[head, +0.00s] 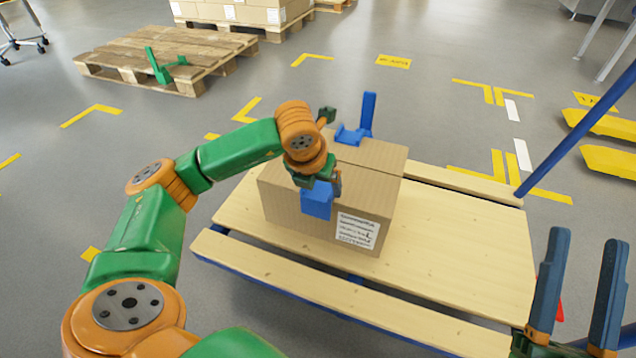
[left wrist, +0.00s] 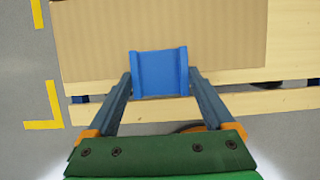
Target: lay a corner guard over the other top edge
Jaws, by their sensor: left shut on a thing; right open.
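A cardboard box (head: 330,210) with a white label stands on a slatted wooden cart deck (head: 450,260). A blue corner guard (head: 348,135) with an upright blue flap lies at the box's far top edge. My left gripper (head: 322,184) is shut on a second blue corner guard (head: 316,202), at the near top edge in front of the box's face. In the left wrist view this guard (left wrist: 160,73) sits between the two fingers, over the cardboard. I cannot tell whether it touches the box. My right gripper (head: 578,295) is open and empty at the lower right.
A blue cart post (head: 575,130) slants up at the right. The deck right of the box is bare. A pallet (head: 160,55) with green pieces (head: 160,68) lies at the back left. Yellow markings (head: 95,113) and yellow blocks (head: 605,160) are on the floor.

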